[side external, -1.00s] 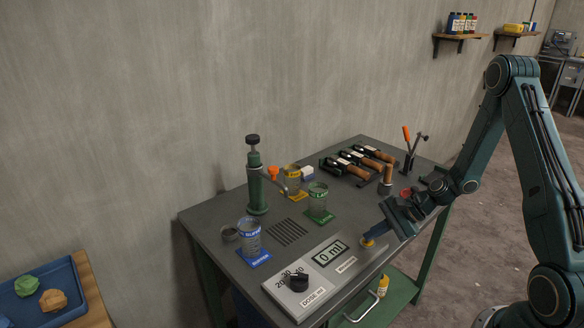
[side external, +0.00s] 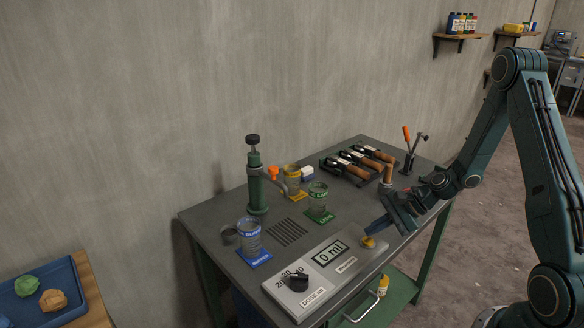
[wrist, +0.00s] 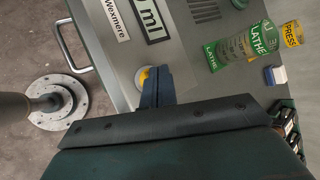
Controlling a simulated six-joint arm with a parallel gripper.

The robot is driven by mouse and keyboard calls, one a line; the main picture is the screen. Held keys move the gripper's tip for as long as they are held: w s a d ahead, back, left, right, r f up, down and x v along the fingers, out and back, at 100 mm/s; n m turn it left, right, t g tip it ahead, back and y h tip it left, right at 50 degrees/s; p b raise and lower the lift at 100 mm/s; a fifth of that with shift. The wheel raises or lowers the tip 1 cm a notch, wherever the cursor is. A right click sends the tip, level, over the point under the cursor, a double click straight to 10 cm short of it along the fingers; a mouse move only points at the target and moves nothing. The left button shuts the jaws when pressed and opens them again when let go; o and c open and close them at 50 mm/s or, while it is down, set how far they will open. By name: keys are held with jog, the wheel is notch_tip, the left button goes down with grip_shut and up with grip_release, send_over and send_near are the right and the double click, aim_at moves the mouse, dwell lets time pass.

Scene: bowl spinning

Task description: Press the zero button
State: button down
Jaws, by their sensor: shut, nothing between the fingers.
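The yellow zero button (side external: 368,242) sits at the right end of the grey scale panel (side external: 345,266). The panel's display (side external: 330,253) reads 0 ml. My gripper (side external: 374,232) is shut and empty, its blue fingers pointing down at the button from the right. In the wrist view the fingertips of my gripper (wrist: 155,72) are beside the button (wrist: 142,77) and partly cover it. I cannot tell whether they touch it.
A black dose knob (side external: 298,282) is at the panel's left end. Blue-, green- and yellow-labelled cups (side external: 249,236) (side external: 318,196) (side external: 292,180) and a green pump (side external: 256,185) stand behind. Brown-handled tools (side external: 358,164) lie at the back right.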

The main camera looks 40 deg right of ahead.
aim_at(372, 241)
jog(key=shift+r, duration=2.5)
jog(key=s+a+r+n+g+h, duration=0.1)
jog(key=s+a+r+n+h, duration=0.15)
jog(key=a+r+n, duration=0.35)
jog(key=s+a+r+n+g+h, duration=0.1)
jog(key=s+a+r+n, duration=0.1)
jog(key=s+r+n, duration=0.4)
jog(key=s+a+r+n+h, duration=0.2)
jog(key=s+r+n, duration=0.4)
jog(key=s+r, duration=0.3)
jog(key=s+a, duration=0.1)
jog(key=s, duration=0.2)
jog(key=shift+a+r+n+t+h, duration=0.2)
jog(key=shift+r+n+t+h, duration=0.1)
jog(key=shift+r+t+h, duration=0.1)
